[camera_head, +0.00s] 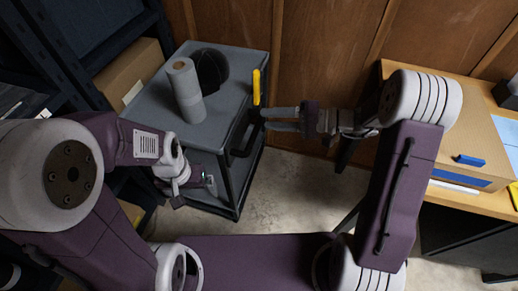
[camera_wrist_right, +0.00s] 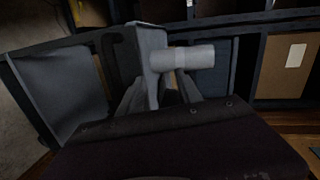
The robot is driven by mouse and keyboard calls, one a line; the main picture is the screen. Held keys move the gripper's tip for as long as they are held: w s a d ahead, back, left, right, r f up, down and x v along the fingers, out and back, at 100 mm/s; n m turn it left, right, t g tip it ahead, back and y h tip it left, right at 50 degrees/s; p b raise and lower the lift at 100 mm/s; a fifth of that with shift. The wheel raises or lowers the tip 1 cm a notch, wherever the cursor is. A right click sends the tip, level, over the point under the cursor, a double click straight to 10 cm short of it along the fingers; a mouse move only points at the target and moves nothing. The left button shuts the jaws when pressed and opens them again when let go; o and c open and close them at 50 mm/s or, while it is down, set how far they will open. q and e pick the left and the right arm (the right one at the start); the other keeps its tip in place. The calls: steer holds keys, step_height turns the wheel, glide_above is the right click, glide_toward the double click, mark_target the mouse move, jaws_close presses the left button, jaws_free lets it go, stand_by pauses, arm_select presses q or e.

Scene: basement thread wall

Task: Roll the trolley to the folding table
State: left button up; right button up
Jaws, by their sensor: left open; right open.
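The trolley (camera_head: 225,120) has a grey top and a dark frame, with a black push handle (camera_head: 245,140) on its right side. It stands at left of centre in the head view and also shows in the right wrist view (camera_wrist_right: 65,85). My right gripper (camera_head: 266,119) is open, its fingertips close to the handle; I cannot tell whether they touch it. My left gripper (camera_head: 208,184) is open low beside the trolley's near side; its fingers are partly hidden. A wooden-topped table (camera_head: 480,203) at the right appears to be the folding table.
A grey-white roll (camera_head: 187,92), a black rounded object (camera_head: 211,70) and a yellow item (camera_head: 256,87) are on the trolley. Dark shelving with a cardboard box (camera_head: 130,75) is at the left. A wooden wall (camera_head: 325,60) stands behind. Concrete floor (camera_head: 295,185) lies open between trolley and table.

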steer(key=m+b, duration=0.2)
steer(key=b, duration=0.1)
glide_toward(255, 134)
steer(key=a+f, duration=0.1)
steer(key=shift+t, duration=0.5)
steer(key=b+x, duration=0.1)
steer(key=x, duration=0.8)
steer(key=shift+w+a+f+b, duration=0.1)
steer(key=shift+w+f+b, duration=0.1)
steer(key=shift+w+b, duration=0.15)
arm_select(q)
step_height(255, 134, down, 8)
steer(key=shift+r, duration=0.2)
arm_select(e)
jaws_close()
